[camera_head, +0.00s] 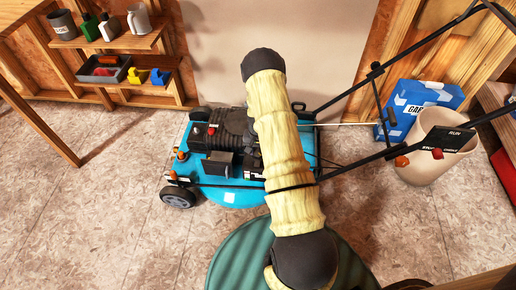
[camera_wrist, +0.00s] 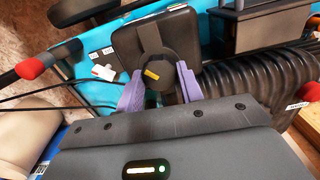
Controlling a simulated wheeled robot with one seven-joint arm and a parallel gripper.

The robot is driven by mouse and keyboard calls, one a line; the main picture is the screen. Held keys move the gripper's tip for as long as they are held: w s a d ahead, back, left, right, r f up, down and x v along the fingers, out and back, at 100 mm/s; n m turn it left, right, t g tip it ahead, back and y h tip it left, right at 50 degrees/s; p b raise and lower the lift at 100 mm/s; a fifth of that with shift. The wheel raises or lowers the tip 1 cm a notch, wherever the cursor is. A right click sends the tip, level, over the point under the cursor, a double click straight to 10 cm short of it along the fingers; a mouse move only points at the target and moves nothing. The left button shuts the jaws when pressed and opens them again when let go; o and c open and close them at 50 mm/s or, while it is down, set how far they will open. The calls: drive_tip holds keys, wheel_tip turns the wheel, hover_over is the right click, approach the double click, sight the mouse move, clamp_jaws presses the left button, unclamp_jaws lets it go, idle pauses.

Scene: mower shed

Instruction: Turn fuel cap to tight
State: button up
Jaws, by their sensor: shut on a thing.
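The teal mower (camera_head: 235,196) stands on the floor in the head view, with a black engine on its deck. The fuel cap (camera_wrist: 157,82) is a dark round cap with a yellow mark, in the middle of the wrist view. It sits by a black box-like part (camera_wrist: 150,40) of the mower. The purple fingers of my gripper (camera_wrist: 160,76) are on either side of the cap and shut on it. In the head view my arm covers the cap and my gripper. I cannot tell how far the cap is turned.
The mower's black handle bars rise to the right, with a panel marked RUN (camera_head: 452,138). A beige bin (camera_head: 432,172) and a blue box (camera_head: 408,108) stand at right. Shelves (camera_head: 125,42) with small items are at upper left. A red-ended lever (camera_wrist: 30,68) is left in the wrist view.

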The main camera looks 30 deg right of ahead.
drive_tip(key=m+p, duration=0.1)
drive_tip(key=m, duration=0.3)
drive_tip(key=shift+r+m+p, duration=0.1)
drive_tip(key=shift+m+p, duration=0.3)
drive_tip(key=m+p, duration=0.1)
drive_tip(key=m, duration=0.2)
drive_tip(key=shift+m, duration=0.4)
drive_tip(key=o, duration=1)
wheel_tip(320, 180, up, 17)
drive_tip(key=p, duration=0.4)
